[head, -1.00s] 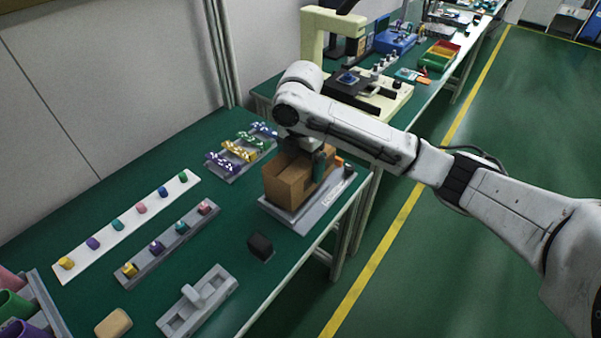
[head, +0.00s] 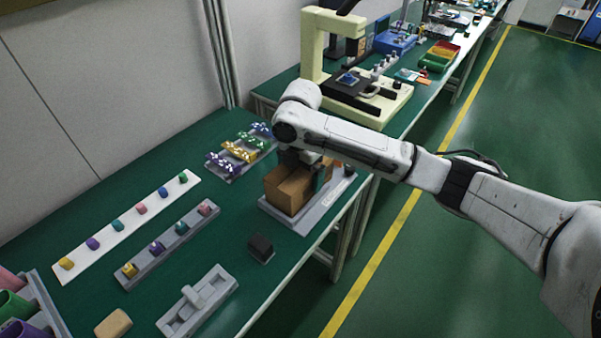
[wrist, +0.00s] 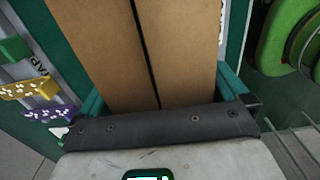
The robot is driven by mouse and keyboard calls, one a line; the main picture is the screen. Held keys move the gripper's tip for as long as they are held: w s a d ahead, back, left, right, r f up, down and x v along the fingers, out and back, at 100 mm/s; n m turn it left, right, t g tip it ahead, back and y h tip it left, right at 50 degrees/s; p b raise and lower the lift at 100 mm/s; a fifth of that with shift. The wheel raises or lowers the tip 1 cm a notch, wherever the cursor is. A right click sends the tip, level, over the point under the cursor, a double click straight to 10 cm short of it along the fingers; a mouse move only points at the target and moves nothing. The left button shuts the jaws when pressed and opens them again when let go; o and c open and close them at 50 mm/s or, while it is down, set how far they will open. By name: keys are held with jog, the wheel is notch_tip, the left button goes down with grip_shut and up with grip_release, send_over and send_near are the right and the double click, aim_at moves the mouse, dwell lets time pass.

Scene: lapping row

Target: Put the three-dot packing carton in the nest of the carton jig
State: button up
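A brown packing carton (head: 286,191) sits low within the grey carton jig (head: 300,227) near the bench's front edge. The arm hides its right and far parts, and I see no dot marks on it. In the wrist view the carton's top (wrist: 115,45) fills the middle, with a dark seam along it. My gripper (head: 318,172) points down over the carton. Its green fingers lie along two opposite sides, apparently touching them. I cannot see whether the carton's underside rests fully in the nest.
A dark block (head: 261,247) lies in front of the jig. A grey rack with small coloured pieces (head: 168,243) and a white strip (head: 130,222) lie to the left. Patterned coloured pieces (head: 238,151) stand behind. A cream machine (head: 345,75) stands on the farther bench.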

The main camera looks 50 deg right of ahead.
notch_tip(320, 180, up, 12)
jog(key=shift+r+p, duration=0.15)
jog(key=shift+p, duration=0.25)
